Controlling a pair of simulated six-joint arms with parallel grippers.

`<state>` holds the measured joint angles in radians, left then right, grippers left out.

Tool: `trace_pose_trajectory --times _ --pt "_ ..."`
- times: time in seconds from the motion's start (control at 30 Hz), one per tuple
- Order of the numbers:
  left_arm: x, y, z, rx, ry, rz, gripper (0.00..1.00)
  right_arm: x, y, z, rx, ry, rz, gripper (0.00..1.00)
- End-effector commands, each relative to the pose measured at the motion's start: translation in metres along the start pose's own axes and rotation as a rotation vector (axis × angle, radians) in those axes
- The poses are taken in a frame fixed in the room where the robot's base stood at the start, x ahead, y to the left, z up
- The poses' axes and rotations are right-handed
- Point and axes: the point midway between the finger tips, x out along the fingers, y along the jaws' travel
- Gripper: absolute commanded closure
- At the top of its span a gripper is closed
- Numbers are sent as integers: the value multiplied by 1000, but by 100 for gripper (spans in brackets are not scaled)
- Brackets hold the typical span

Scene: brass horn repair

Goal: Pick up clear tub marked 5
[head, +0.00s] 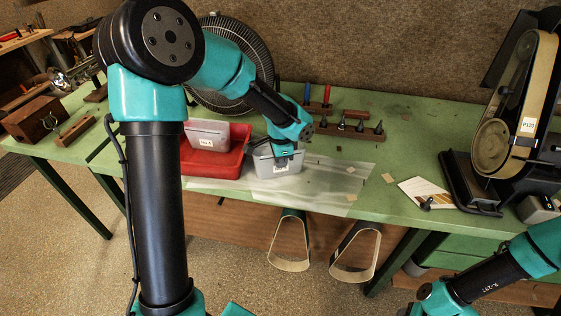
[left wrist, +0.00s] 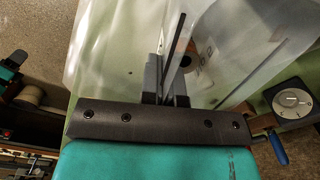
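A clear greyish tub (head: 278,165) stands on or just above the clear plastic sheet, right of the red tray. Its mark cannot be read. My left gripper (head: 283,150) points down at the top of this tub and hides part of its rim. In the left wrist view the fingers (left wrist: 167,88) are close together, with a thin dark edge by them and see-through plastic around them. Whether they grip the tub's wall is unclear. A second clear tub (head: 207,134) with a small white label sits in the red tray (head: 228,166). My right gripper is not in view.
The plastic sheet (head: 335,184) covers the middle front of the green bench (head: 385,165). A rack (head: 350,130) of small tools and a round fan (head: 232,62) stand behind. A belt sander (head: 505,135) and a card (head: 425,193) are at right. Two curved metal pieces (head: 291,243) hang in front.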

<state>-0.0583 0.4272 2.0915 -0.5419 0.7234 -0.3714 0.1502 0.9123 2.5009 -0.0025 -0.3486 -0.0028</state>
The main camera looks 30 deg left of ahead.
Motion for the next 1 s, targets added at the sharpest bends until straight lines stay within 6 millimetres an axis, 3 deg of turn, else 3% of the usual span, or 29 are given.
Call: trace_pose_trajectory --times 0.3,0.47,0.67,1.0 --pt "-30 -1 -1 0 4 -5 100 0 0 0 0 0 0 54" --pt "-31 15 3 4 2 -3 100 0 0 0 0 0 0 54" --pt "-34 44 9 4 3 -4 100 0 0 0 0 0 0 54" --pt "-41 123 26 5 2 -4 100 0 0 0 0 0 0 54"
